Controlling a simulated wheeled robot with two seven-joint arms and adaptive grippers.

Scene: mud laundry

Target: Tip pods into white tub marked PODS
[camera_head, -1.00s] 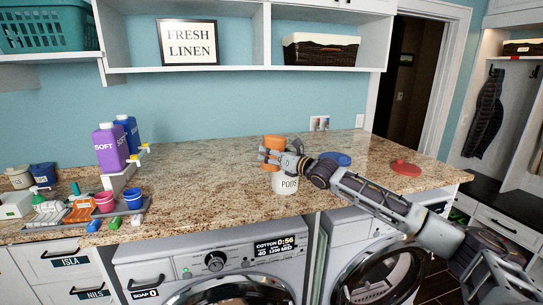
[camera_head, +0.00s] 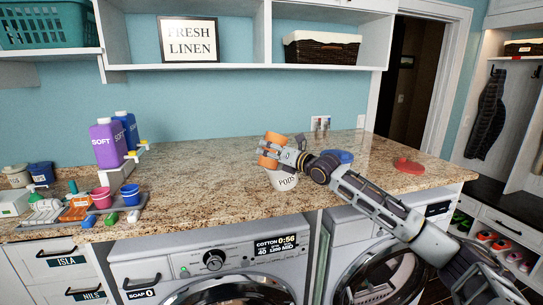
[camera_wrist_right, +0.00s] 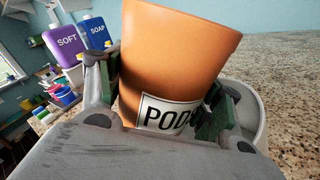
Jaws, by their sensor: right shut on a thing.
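An orange cup (camera_head: 276,138) is held in my right gripper (camera_head: 270,151); in the wrist view the cup (camera_wrist_right: 172,55) has a label showing "POD", partly hidden by a finger. My right gripper (camera_wrist_right: 158,112) is shut on it, with a finger on each side. The cup is over the white tub (camera_head: 283,181) marked PODS, which stands on the counter. The pale tub rim shows behind the cup in the wrist view (camera_wrist_right: 258,112). The insides of cup and tub are hidden, so I see no pods. My left gripper is not in view.
A blue disc (camera_head: 339,156) lies just right of the tub, behind my right arm, and a red lid (camera_head: 409,166) farther right on the granite counter (camera_head: 205,200). Purple (camera_head: 107,147) and blue bottles and a tray of small cups stand at left. The counter between is clear.

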